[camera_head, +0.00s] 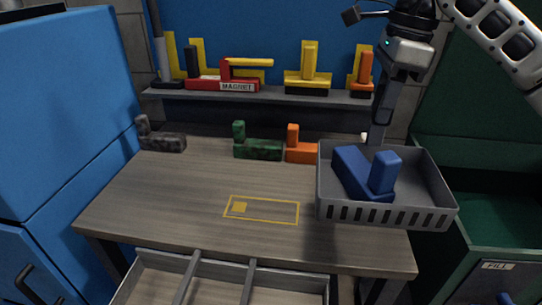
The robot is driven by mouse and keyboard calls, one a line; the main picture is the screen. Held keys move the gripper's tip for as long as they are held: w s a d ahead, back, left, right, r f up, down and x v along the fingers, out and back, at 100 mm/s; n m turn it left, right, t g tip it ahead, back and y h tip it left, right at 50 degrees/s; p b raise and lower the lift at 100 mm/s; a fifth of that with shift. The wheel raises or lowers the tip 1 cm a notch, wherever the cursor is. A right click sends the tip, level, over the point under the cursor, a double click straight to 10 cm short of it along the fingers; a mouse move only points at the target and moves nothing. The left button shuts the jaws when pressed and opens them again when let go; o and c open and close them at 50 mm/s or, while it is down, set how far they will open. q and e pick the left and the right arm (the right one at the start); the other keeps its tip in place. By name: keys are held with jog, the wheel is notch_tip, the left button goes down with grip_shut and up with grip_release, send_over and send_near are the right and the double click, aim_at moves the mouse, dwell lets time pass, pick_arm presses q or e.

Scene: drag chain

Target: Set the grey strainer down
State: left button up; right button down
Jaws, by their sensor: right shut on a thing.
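The grey strainer (335,207), a shallow basket with slotted sides, is at the right of the head view, over the right end of the table. A blue L-shaped block (350,170) lies inside it. My right gripper (376,136) points down at the strainer's back rim and is shut on it; the fingertips are partly hidden. The strainer looks about level and overhangs the table's right side in the picture. I cannot tell whether its underside touches the table. My left gripper is not in view.
The wooden table (170,205) has bare room around a yellow outlined rectangle (262,210). Dark grey (165,142), green (258,150) and orange (300,152) blocks stand along its back. A shelf (270,97) holds several tools. A divided tray (215,272) is in front; a green bin (490,225) is right.

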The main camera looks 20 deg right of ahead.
jog(key=w+a+f, duration=0.3)
jog(key=w+f, duration=0.9)
jog(key=shift+a+f, duration=0.25)
jog(key=shift+a, duration=0.1)
jog(key=shift+w, duration=0.1)
jog(key=c, duration=1.5)
grip_release()
jog(key=shift+f, duration=0.25)
jog(key=shift+c, duration=0.2)
jog(key=o, duration=0.4)
